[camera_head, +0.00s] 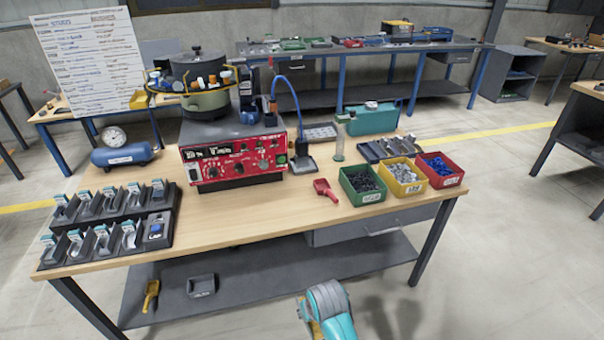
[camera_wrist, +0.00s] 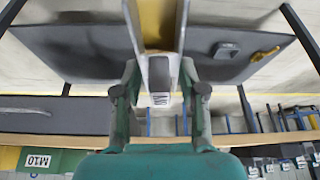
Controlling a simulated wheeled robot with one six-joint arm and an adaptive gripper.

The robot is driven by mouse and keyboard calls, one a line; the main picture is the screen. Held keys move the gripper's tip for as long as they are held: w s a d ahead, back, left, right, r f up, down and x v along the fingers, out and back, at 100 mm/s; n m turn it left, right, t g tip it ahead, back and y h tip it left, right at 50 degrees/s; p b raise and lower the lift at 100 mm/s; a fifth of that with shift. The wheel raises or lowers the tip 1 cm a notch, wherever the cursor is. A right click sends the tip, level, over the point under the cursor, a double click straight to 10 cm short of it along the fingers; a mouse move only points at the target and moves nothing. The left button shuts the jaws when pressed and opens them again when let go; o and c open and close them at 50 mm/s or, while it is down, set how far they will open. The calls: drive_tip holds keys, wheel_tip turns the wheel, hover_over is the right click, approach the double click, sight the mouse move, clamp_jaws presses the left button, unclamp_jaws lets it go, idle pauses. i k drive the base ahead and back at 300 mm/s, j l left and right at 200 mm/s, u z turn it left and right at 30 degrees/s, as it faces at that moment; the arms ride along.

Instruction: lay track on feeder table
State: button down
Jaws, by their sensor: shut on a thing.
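The feeder table (camera_head: 270,217) has a light wooden top and dark legs. A red control unit (camera_head: 235,158) stands on it, with a dark and olive bowl feeder (camera_head: 207,100) on top. In the wrist view my gripper (camera_wrist: 159,72) is shut on the track (camera_wrist: 158,22), a long grey piece with a yellow middle strip. The track runs out past the top edge, so its far end is hidden. In the head view my teal arm end (camera_head: 328,308) is low in front of the table, apart from it, and mostly hides the track.
Green, yellow and red bins (camera_head: 402,178) and a red scoop (camera_head: 326,190) sit at the table's right. Two dark racks (camera_head: 110,222) of small parts fill the left. The front middle of the top is clear. A lower shelf (camera_head: 260,283) holds a yellow scoop (camera_head: 151,296) and a grey tray (camera_head: 201,286).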

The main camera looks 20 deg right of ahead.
sight(247, 213)
drive_tip(key=j+z, duration=0.2)
drive_tip(key=z, duration=0.2)
drive_tip(key=i+j+z, duration=0.1)
drive_tip(key=j+z, duration=0.15)
drive_tip(key=z, duration=0.15)
drive_tip(key=j+z, duration=0.25)
drive_tip(key=z, duration=0.15)
drive_tip(key=j+z, duration=0.25)
drive_tip(key=z, duration=0.2)
drive_tip(key=k+j+z, duration=0.2)
drive_tip(key=j, duration=0.35)
drive_tip(key=k+j+z, duration=0.2)
drive_tip(key=j, duration=0.3)
drive_tip(key=k+j+z, duration=0.2)
drive_tip(key=j, duration=0.25)
drive_tip(key=k+j+z, duration=0.15)
drive_tip(key=k+j, duration=0.25)
